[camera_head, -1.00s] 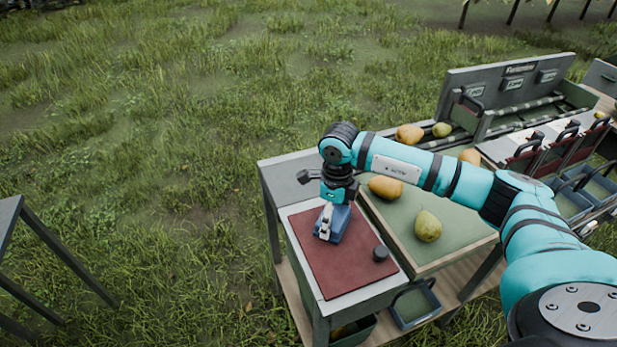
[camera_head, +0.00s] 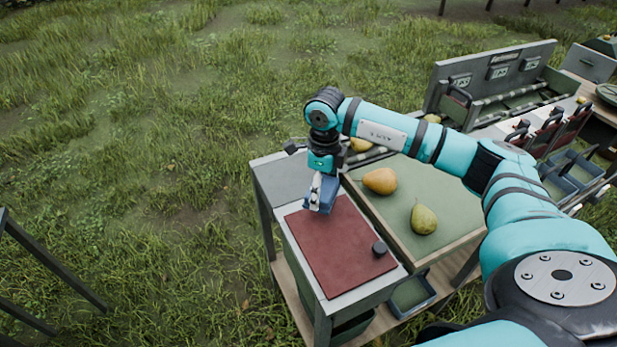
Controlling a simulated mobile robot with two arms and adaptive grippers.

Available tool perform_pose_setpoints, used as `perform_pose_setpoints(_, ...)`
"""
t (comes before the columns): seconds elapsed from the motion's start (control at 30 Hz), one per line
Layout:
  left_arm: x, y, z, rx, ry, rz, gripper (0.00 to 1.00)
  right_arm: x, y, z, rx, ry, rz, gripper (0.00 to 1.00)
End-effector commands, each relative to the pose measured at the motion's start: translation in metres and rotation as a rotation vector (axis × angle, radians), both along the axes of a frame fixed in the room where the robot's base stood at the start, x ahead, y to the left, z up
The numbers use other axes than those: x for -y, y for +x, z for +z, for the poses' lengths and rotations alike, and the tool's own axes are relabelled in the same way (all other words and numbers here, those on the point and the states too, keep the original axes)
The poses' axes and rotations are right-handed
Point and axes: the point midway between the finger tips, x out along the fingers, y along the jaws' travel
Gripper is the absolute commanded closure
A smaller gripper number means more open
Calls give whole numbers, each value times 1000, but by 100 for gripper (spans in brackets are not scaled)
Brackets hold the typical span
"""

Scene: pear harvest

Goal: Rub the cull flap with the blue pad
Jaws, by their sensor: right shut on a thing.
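The cull flap looks to be the flat dark red panel (camera_head: 340,248) with a black knob (camera_head: 379,248) near its right corner, set in a pale-framed stand. My right gripper (camera_head: 317,190) points down over the panel's far edge. It is shut on the blue pad (camera_head: 329,196), which is partly hidden by the fingers. The pad is at or just above the far edge of the red panel; I cannot tell whether it touches. My left gripper is out of view.
Right of the flap is a green-topped tray (camera_head: 452,210) with a yellow pear (camera_head: 380,181) and a green pear (camera_head: 424,219). A blue-grey bin (camera_head: 411,294) sits below. A sorting rack (camera_head: 490,75) stands behind. Grass lies open to the left.

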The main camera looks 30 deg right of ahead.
Motion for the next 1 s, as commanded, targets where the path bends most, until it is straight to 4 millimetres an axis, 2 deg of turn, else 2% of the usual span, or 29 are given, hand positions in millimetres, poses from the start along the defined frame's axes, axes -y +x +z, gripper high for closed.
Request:
perform_pose_setpoints(0.1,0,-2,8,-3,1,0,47,4,1,14,1,0,-3,45)
perform_pose_setpoints(0.33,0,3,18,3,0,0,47,9,1,31,-1,1,-5,45)
perform_pose_setpoints(1.0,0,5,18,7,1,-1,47,10,1,32,-1,1,-6,45)
